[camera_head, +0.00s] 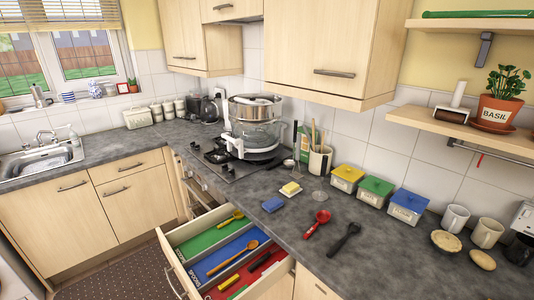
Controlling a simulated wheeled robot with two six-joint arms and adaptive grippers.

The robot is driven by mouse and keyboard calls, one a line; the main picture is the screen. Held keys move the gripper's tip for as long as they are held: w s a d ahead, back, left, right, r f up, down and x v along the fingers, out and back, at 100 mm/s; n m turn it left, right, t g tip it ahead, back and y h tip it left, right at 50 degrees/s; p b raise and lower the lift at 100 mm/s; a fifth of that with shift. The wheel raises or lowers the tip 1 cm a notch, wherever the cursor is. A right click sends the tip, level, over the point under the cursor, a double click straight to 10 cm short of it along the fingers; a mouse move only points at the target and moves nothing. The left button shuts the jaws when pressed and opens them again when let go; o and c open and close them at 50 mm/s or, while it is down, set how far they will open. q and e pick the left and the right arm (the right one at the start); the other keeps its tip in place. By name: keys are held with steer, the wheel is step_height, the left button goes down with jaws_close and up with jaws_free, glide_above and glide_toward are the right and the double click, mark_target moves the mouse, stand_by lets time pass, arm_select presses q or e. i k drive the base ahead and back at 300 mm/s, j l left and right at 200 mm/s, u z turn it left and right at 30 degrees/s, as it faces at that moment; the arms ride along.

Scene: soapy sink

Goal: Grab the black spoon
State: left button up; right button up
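A black spoon (345,239) lies on the dark countertop (395,265), near the front edge. Its rounded end points to the back right and its handle points to the front left. Nothing covers it. A red spoon or scoop (318,222) lies just to its left, apart from it. Neither of my grippers is in view.
An open drawer (213,222) with coloured compartments holds several utensils below the counter. Yellow, green and blue canisters (376,190) stand behind the spoon. Mugs (455,217) stand to the right.

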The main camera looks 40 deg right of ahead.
mark_target(355, 228)
steer(key=k+z, duration=0.15)
steer(key=z, duration=1.7)
